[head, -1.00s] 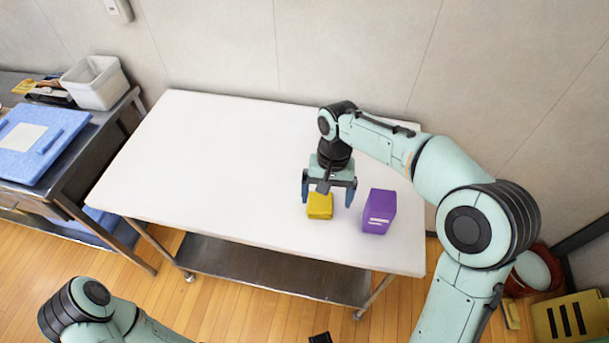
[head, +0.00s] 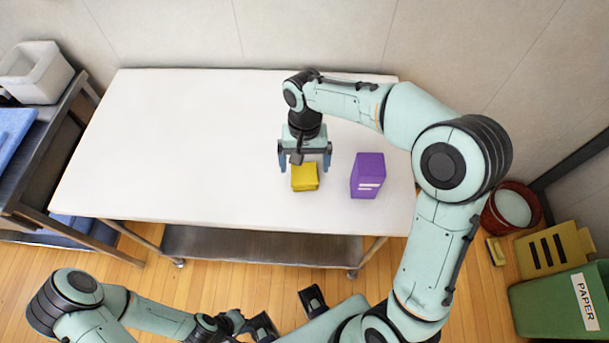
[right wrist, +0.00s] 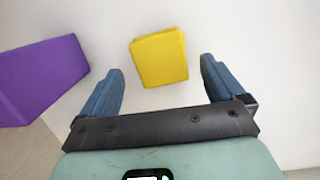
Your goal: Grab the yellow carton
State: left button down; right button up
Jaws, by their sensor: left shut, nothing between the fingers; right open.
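The yellow carton (head: 304,180) sits on the white table (head: 180,150), near its front edge and right of the middle. My right gripper (head: 305,164) is open and points down, just above and behind the carton in the head view. In the right wrist view the yellow carton (right wrist: 160,57) shows between the two blue fingertips of the right gripper (right wrist: 162,68), with a gap on each side. Neither finger appears to touch it. My left gripper (head: 235,322) is low at the bottom edge of the head view, away from the table, shut and partly hard to make out.
A purple carton (head: 367,178) stands just right of the yellow one and also shows in the right wrist view (right wrist: 40,80). The table's left and middle are clear. A white bin (head: 38,72) is at far left; a green paper bin (head: 548,308) is on the floor at right.

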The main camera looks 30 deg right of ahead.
aim_at(305, 173)
jog(key=f, duration=0.4)
jog(key=shift+s+a+f, duration=0.15)
jog(key=shift+s+f, duration=0.05)
jog(key=shift+s, duration=0.1)
jog(key=c, duration=1)
jog(key=shift+r, duration=0.15)
